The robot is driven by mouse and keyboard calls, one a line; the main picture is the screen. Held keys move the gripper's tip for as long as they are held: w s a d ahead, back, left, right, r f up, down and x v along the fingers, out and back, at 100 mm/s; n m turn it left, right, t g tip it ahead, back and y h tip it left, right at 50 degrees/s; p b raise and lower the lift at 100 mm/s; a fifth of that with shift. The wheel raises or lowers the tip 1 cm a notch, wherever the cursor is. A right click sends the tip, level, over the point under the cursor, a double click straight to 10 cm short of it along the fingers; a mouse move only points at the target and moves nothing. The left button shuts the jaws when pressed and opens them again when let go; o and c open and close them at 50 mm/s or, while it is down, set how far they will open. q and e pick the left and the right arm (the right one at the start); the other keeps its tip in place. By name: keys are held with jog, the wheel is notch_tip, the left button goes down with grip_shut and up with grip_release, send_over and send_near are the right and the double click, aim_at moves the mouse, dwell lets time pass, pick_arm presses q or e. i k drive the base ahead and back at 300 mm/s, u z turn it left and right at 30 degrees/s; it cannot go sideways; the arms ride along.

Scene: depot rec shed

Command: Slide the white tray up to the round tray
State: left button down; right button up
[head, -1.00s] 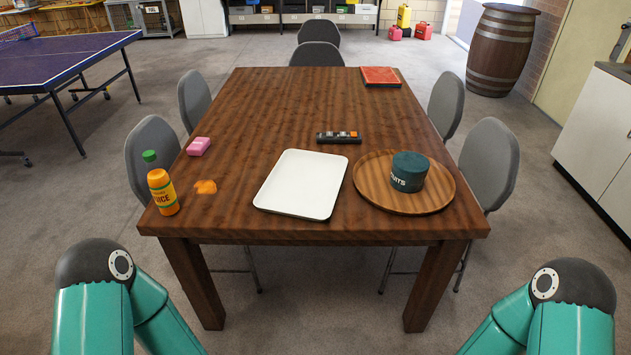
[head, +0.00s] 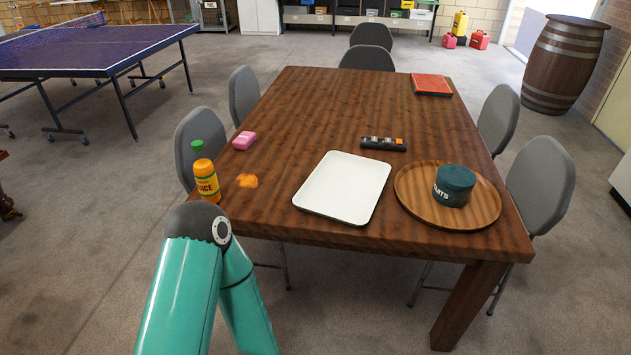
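The white tray (head: 342,188) lies flat and empty on the wooden table near its front edge. The round tray (head: 418,207) is wooden and lies to its right, with a narrow strip of table between the two. A dark teal tin (head: 454,186) with white lettering stands on the round tray. One teal arm of mine shows at the lower left, below the table's front left corner. Neither gripper is in view.
A black remote-like thing (head: 383,144) lies behind the white tray. A red book (head: 432,84) lies at the far right. Grey chairs surround the table (head: 315,120).

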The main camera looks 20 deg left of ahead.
aim_at(345, 188)
jog(key=u, duration=0.05)
jog(key=i, duration=0.85)
